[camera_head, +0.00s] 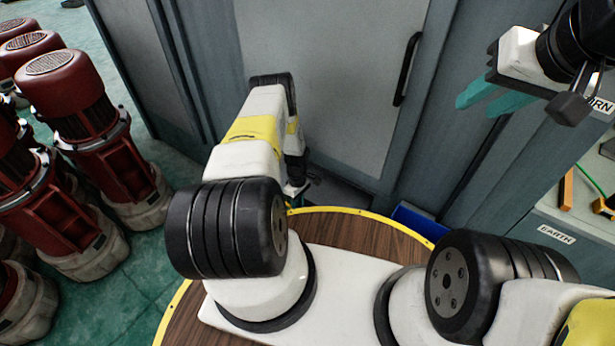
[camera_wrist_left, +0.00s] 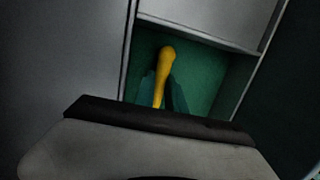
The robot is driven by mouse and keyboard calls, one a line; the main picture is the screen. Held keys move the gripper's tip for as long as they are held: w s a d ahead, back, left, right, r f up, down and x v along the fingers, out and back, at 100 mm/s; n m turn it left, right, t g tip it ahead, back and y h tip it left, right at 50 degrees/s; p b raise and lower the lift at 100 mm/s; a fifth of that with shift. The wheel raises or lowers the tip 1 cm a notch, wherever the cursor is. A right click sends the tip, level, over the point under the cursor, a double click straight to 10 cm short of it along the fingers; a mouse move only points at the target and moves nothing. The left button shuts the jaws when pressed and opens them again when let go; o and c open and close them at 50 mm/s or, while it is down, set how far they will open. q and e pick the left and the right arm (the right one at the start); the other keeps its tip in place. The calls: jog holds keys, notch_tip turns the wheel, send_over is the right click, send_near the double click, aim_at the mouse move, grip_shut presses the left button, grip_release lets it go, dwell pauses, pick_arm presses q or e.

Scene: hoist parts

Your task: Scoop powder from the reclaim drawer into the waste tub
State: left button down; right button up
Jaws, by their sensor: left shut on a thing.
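My left gripper (camera_wrist_left: 163,100) shows in the left wrist view with teal fingers shut on a yellow rounded handle (camera_wrist_left: 168,54), possibly the scoop's. The rest of the held thing is hidden. Behind it is a green area framed by grey panels; I cannot tell if this is the reclaim drawer. A blue container (camera_head: 418,222), perhaps the waste tub, is partly hidden at the cabinet's foot. My right gripper (camera_head: 481,103) is open and empty at upper right. No powder shows.
A grey cabinet (camera_head: 310,60) with a black door handle (camera_head: 408,68) stands ahead. Red motor-like units (camera_head: 90,130) crowd the left. A pale counter (camera_head: 570,220) labelled EARTH is at right. Green floor is open between the red units and the cabinet.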

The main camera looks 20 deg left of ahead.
dwell(0.5)
pick_arm(q)
jog(key=s+v, duration=0.2)
jog(key=v, duration=0.8)
jog(key=shift+d+r, duration=0.25)
jog(key=shift+r, duration=0.05)
jog(key=shift+s, duration=0.1)
